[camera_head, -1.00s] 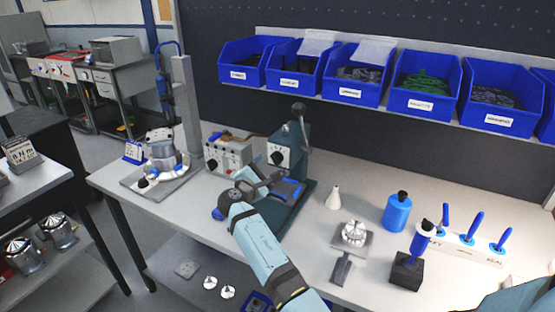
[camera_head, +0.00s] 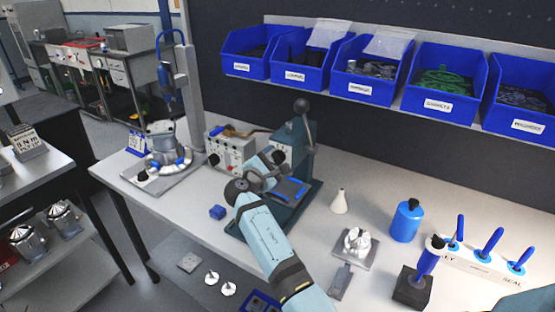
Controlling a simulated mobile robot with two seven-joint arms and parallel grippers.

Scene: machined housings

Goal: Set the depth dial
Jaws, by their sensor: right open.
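A dark green arbor press (camera_head: 302,150) with a raised ball-ended lever stands near the back of the bench. A pale plate with a dark round knob, seemingly the depth dial (camera_head: 278,156), is on its front face, partly covered by my arm. My right arm reaches up from the bottom middle. Its gripper (camera_head: 270,175) is open, just in front of and below the dial, small and partly hidden against the press. I cannot tell whether it touches the dial. My left gripper is not in view.
A grey control box (camera_head: 230,152) stands left of the press, a machined housing (camera_head: 164,150) on a fixture farther left. Blue bins (camera_head: 434,84) line the back.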

